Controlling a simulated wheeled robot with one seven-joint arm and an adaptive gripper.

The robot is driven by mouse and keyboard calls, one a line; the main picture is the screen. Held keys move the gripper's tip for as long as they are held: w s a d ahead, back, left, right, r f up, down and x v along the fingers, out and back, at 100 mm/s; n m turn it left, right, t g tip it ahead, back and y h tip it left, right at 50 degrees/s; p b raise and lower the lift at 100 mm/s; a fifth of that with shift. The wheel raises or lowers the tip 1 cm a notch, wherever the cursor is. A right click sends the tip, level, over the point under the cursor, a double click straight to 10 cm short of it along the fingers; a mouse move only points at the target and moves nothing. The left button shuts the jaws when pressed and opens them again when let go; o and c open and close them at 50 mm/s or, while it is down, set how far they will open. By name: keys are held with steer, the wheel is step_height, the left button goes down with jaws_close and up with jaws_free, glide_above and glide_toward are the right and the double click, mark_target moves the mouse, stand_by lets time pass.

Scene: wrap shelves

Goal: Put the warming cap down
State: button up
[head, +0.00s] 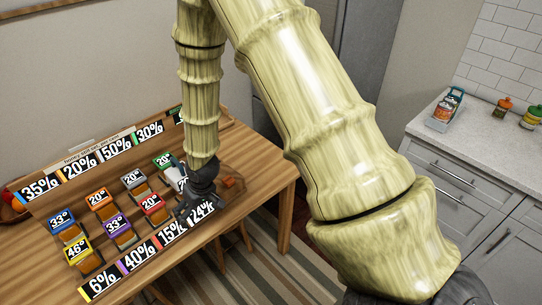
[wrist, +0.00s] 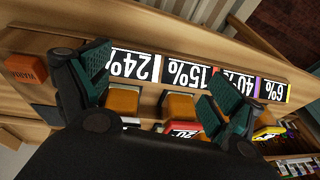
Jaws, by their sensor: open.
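An orange block lettered "WARM" (wrist: 26,68), which may be the warming cap, lies on the wood at the left of the wrist view. It shows in the head view as a small orange block (head: 228,182) on the table, right of my gripper (head: 190,208). My gripper is open, its dark fingers with teal pads spread wide in the wrist view (wrist: 156,75). It is over the near row of percent cards, apart from the orange block. Two orange-brown blocks (wrist: 123,102) (wrist: 178,107) show between the fingers; I see no grip on either.
Percent cards line the near edge, such as "40%" (head: 139,258), and the back ledge, such as "50%" (head: 116,147). Several coloured card-topped blocks, such as the purple "33%" (head: 116,224), stand between. A grey counter (head: 418,125) with jars is at right.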

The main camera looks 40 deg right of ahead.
steer(key=s+f+g, duration=0.1)
steer(key=s+f, duration=0.5)
steer(key=s, duration=0.5)
steer(key=s+d+f+g+h, duration=0.1)
steer(key=s+f, duration=0.5)
steer(key=s, duration=0.5)
steer(key=s+d+f+m, duration=0.1)
steer(key=s+f, duration=0.5)
steer(key=s, duration=0.5)
steer(key=shift+s+d+f+g+h, duration=0.2)
steer(key=shift+s+g+h, duration=0.1)
steer(key=shift+g, duration=0.1)
